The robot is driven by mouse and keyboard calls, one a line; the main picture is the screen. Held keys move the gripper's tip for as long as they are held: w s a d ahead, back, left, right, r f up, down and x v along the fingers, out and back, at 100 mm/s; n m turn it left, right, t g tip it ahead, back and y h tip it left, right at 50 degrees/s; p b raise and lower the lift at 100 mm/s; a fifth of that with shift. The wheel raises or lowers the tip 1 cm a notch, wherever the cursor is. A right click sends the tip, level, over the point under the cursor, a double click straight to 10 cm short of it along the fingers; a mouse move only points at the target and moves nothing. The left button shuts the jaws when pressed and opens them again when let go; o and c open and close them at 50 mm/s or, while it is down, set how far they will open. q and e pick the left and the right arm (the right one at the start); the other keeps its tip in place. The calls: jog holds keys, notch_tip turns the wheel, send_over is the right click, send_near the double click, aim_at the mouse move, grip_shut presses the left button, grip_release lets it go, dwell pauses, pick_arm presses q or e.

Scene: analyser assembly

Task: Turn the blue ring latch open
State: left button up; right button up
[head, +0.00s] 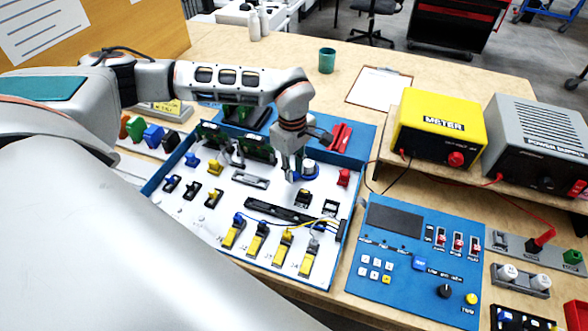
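The blue ring latch (309,174), a blue ring around a pale knob, is in the head view, at the back right part of the open blue-walled tray (153,183). My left gripper (291,174) points down over the tray, right at the left side of the ring. It hides part of the ring's left side. Whether its fingers touch the ring or are apart from it, and how far they are spread, I cannot tell. My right gripper is not in view.
The tray holds yellow levers (256,246), black switches and a red part (344,177). A blue control panel (400,287) stands to the right. Behind it are a yellow meter (432,133) and a grey power supply (535,125).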

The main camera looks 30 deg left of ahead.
pick_arm(q)
grip_shut()
jog(key=shift+d, duration=0.1)
jog(key=shift+s+d+r+n+p, duration=0.1)
jog(key=shift+d+n+p, duration=0.3)
jog(key=shift+n, duration=0.5)
jog(key=shift+d+n+p, duration=0.5)
jog(key=shift+d+n, duration=0.05)
jog(key=shift+n, duration=0.65)
jog(key=n, duration=0.1)
jog(key=d+n, duration=0.1)
jog(key=n, duration=0.1)
jog(key=d+n, duration=0.1)
jog(key=shift+w+n+p, duration=0.25)
jog(key=shift+n+p, duration=0.05)
jog(key=shift+w+d+n, duration=0.25)
jog(key=shift+d+n, duration=0.05)
jog(key=shift+n, duration=0.5)
jog(key=shift+w+d+n, duration=0.2)
jog(key=shift+d+n, duration=0.05)
jog(key=shift+n, duration=0.55)
